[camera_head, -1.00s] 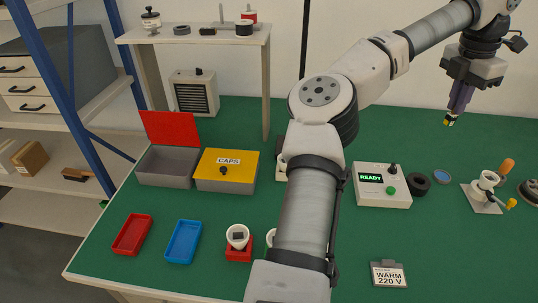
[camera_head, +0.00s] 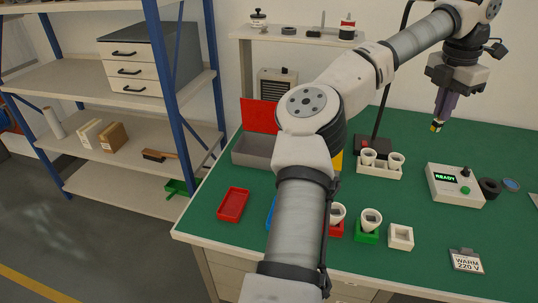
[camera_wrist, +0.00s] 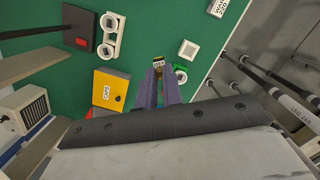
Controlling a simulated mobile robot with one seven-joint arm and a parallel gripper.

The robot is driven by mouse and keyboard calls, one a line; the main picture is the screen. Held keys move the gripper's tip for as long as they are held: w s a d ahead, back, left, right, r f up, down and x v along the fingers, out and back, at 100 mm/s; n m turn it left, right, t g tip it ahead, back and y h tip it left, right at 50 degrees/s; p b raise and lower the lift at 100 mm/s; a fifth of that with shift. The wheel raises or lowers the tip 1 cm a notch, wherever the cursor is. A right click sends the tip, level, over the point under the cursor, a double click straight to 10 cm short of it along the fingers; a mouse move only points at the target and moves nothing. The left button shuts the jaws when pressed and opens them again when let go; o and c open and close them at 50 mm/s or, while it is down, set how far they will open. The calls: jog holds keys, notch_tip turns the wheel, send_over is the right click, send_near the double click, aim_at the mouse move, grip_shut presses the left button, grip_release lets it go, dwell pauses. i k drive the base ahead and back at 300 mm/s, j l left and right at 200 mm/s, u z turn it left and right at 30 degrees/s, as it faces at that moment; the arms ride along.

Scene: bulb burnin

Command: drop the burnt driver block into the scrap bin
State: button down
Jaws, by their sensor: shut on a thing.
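My gripper (camera_head: 440,112) hangs above the right part of the green bench, its purple fingers pointing down. It is shut on a small dark and yellow block (camera_head: 436,127), which is clear of the bench top. In the wrist view the block (camera_wrist: 159,62) sits between the fingertips, with a pale label whose text I cannot read. I cannot tell from the frames whether it is burnt. No container in view is readably marked as the scrap bin. A grey bin (camera_head: 251,152) with an open red lid stands on the bench's left part.
A red tray (camera_head: 233,204), a partly hidden blue tray (camera_head: 270,212) and bulb holders (camera_head: 367,232) lie on the bench. A tester (camera_head: 455,186) reads READY. Left are a blue-framed shelf (camera_head: 110,95) and a green item (camera_head: 176,187) low beside it. Floor (camera_head: 60,230) at left is open.

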aim_at(266, 156)
jog(key=i+j+u, duration=0.1)
jog(key=i+u, duration=0.7)
